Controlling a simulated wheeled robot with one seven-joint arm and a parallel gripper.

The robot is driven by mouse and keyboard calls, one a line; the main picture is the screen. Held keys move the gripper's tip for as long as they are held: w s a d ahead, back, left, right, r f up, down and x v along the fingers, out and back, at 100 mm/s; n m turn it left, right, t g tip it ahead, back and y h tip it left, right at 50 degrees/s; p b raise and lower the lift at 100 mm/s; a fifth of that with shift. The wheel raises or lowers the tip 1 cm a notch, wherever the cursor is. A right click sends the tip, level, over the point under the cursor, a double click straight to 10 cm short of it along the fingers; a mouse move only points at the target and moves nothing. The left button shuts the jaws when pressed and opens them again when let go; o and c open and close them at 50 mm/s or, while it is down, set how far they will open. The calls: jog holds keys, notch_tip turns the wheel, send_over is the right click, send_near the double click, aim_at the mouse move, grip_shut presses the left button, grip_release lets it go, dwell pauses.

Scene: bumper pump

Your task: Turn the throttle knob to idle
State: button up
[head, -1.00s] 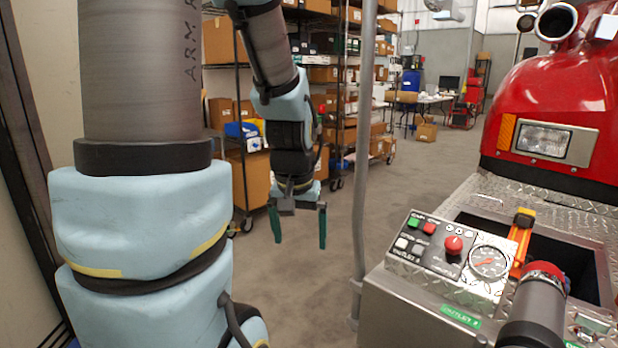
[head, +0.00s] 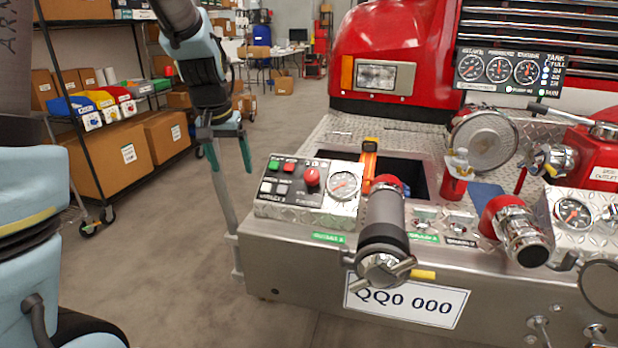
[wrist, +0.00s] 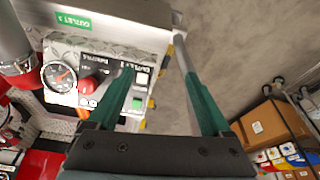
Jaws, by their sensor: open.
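The throttle knob is a red round knob (head: 312,177) on a small black control panel (head: 292,196) at the left end of the bumper. It also shows in the wrist view (wrist: 88,85), left of my fingers. My gripper (head: 229,166) is open and empty, with green fingers pointing down, left of the panel in the head view. In the wrist view the fingers (wrist: 160,95) spread apart; the left one overlaps part of the panel, hiding some of its labels and buttons. The knob's pointer mark is too small to read.
A gauge (head: 344,185) sits right of the knob. Green, red and white buttons lie left of it. A grey pole (head: 224,210) stands beside the bumper's left end. A capped pipe (head: 382,225) juts forward right of the panel. Shelves with boxes (head: 110,160) stand left; floor between is clear.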

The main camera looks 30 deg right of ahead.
aim_at(311, 174)
jog(key=s+d+r+m+h+b, duration=0.1)
jog(key=d+m, duration=0.3)
jog(key=d, duration=1.4)
jog(key=p+x, duration=0.1)
jog(key=x, duration=0.9)
jog(key=shift+d+p, duration=0.2)
jog(key=shift+p, duration=0.2)
jog(key=shift+c, duration=0.3)
grip_shut()
